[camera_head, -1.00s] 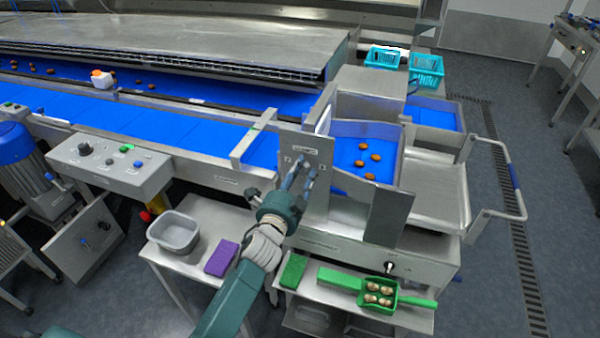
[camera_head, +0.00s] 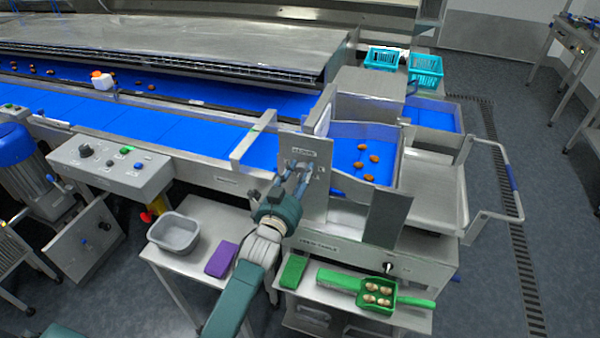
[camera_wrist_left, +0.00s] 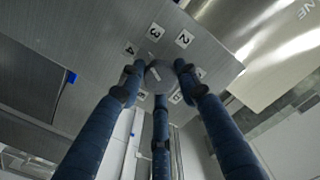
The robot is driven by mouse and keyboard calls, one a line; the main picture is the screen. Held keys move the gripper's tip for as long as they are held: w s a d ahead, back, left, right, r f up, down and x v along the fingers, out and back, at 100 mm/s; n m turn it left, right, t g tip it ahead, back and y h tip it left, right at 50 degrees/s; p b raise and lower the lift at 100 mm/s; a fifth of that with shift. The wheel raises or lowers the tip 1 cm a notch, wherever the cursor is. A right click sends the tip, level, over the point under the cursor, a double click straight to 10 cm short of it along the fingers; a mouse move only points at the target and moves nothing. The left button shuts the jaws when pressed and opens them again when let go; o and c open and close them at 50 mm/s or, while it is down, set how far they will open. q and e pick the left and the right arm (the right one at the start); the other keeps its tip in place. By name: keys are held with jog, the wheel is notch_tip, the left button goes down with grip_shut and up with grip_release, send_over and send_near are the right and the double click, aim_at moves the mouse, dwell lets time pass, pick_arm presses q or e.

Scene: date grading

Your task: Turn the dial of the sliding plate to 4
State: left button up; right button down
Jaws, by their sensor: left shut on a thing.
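The sliding plate (camera_head: 318,205) is an upright metal plate at the end of the blue belt. In the left wrist view its face (camera_wrist_left: 195,60) carries number labels around a round grey dial (camera_wrist_left: 160,76). Labels 2, 3 and 4 can be read; others are partly covered by the fingers. The dial's light pointer mark shows, but I cannot tell surely which number it points to. My left gripper (camera_head: 298,175) is at the plate, its blue fingers (camera_wrist_left: 158,95) shut around the dial. The dial is mostly hidden in the head view. My right gripper is not in view.
A grey tub (camera_head: 174,233) and a purple pad (camera_head: 221,258) lie on the small table left of my arm. A green scoop (camera_head: 378,296) with several dates lies on the lower shelf. A control box (camera_head: 110,168) stands left. Several dates lie on the blue chute (camera_head: 350,150).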

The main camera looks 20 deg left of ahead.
pick_arm(q)
jog(key=n, duration=0.4)
jog(key=shift+w+r, duration=0.1)
jog(key=shift+r, duration=0.3)
jog(key=shift+n+p, duration=0.3)
jog(key=shift+a+r, duration=0.1)
jog(key=shift+r, duration=0.1)
jog(key=o, duration=1.1)
jog(key=shift+f, duration=0.2)
jog(key=shift+s+f, duration=0.15)
jog(key=shift+s, duration=0.2)
jog(key=s, duration=1.1)
jog(key=shift+s+a, duration=0.2)
jog(key=shift+a, duration=0.05)
